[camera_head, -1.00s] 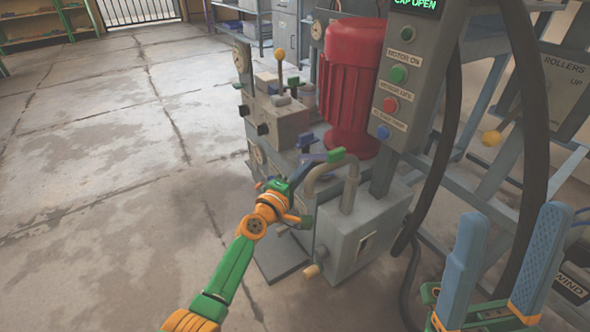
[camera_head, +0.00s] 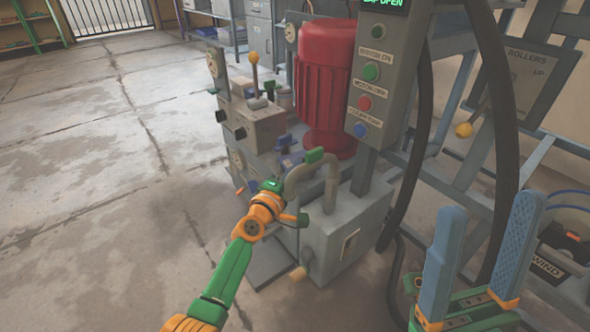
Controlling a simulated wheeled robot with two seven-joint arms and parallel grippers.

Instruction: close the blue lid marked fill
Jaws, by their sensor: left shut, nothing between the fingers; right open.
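Small blue parts (camera_head: 290,160) sit on the press behind the bent grey pipe, with a green piece (camera_head: 314,154) beside them. One of them may be the fill lid; they are too small to read a mark or to tell how far the lid is open. My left gripper (camera_head: 283,184) is in front of and just below these blue parts. Its fingers are shut and empty, and partly hidden by its own wrist. I cannot tell whether it touches anything. My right gripper (camera_head: 480,255), with two blue fingers, is open and empty at the lower right.
A red motor (camera_head: 325,85) stands behind the pipe. A grey button panel (camera_head: 372,85) hangs to its right, with a green display reading cap open. Thick black hoses (camera_head: 415,150) hang between the press and my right gripper. The concrete floor (camera_head: 90,200) at the left is clear.

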